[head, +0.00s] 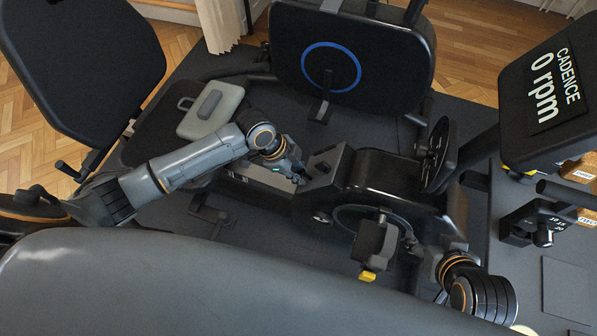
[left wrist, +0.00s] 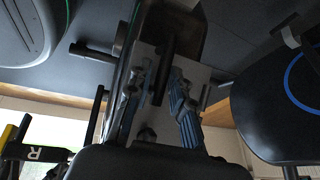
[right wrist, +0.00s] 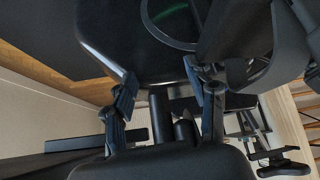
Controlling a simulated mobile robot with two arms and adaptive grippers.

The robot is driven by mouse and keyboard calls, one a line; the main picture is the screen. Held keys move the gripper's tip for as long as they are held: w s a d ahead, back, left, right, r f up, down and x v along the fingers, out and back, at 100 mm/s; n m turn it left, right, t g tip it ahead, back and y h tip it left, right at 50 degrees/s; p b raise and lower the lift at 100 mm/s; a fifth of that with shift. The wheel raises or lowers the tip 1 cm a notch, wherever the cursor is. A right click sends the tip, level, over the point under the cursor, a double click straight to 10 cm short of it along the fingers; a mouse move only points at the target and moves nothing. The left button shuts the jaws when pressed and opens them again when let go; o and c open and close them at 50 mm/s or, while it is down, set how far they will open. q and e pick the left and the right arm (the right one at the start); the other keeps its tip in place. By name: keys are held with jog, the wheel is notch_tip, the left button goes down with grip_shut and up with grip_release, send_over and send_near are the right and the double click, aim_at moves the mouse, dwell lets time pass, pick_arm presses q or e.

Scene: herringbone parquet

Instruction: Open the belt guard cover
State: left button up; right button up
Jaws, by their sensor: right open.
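The black belt guard cover (head: 395,172) is the rounded housing in the middle of the exercise machine in the head view, and looks closed. My left gripper (head: 297,172) is just left of the housing, over the machine's frame. In the left wrist view its fingers (left wrist: 157,88) stand apart, with a dark bar between or beyond them; I cannot tell whether they touch it. My right gripper (head: 412,245) is at the housing's lower right, partly hidden by a pedal. In the right wrist view its fingers (right wrist: 165,88) are open and empty, below a dark rounded housing (right wrist: 120,35).
A pedal (head: 374,250) with a yellow tip juts out before the housing. A display (head: 550,90) reads "CADENCE 0 rpm". A round disc (head: 437,155) stands beside the housing.

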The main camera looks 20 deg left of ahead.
pick_arm(q)
jog(key=shift+c, duration=0.3)
grip_shut()
